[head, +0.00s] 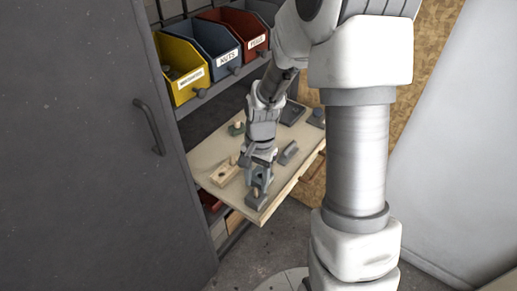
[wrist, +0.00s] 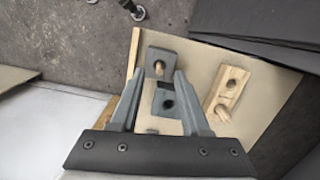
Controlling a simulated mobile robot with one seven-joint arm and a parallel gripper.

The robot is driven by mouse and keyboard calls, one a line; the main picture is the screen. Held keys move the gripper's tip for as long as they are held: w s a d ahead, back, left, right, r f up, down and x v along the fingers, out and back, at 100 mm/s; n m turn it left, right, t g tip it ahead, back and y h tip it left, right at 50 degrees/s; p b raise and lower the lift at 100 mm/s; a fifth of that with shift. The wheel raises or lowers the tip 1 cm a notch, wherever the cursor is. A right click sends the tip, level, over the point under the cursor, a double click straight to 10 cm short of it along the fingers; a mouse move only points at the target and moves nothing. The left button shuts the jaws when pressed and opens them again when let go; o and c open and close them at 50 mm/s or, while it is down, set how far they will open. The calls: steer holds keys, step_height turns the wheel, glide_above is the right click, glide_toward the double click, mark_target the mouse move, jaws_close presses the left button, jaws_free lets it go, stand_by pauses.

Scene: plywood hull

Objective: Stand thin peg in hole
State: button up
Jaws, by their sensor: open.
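My gripper (wrist: 158,78) is open over the near part of the pull-out board (head: 208,157), with nothing seen between its fingertips. It also shows in the head view (head: 262,172). A grey block with an empty dark hole (wrist: 168,104) lies between the fingers in the wrist view. Beyond it is a grey block (wrist: 160,51) with a wooden peg (wrist: 159,68) standing in it. A pale wooden block (wrist: 238,74) to the right has a dark hole and a short peg (wrist: 222,113). I cannot tell which peg is the thin one.
A small block with a peg (head: 237,127), a grey block (head: 288,152) and dark items (head: 291,113) lie farther back. Yellow (head: 183,69), blue (head: 217,50) and red (head: 248,35) bins stand above the board. A grey cabinet door (head: 85,140) is at left.

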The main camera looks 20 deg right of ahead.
step_height(320, 180, up, 14)
steer(key=w+d+p, duration=0.1)
steer(key=p, duration=0.1)
steer(key=shift+d+r, duration=0.1)
steer(key=shift+r, duration=0.05)
stand_by(0.5)
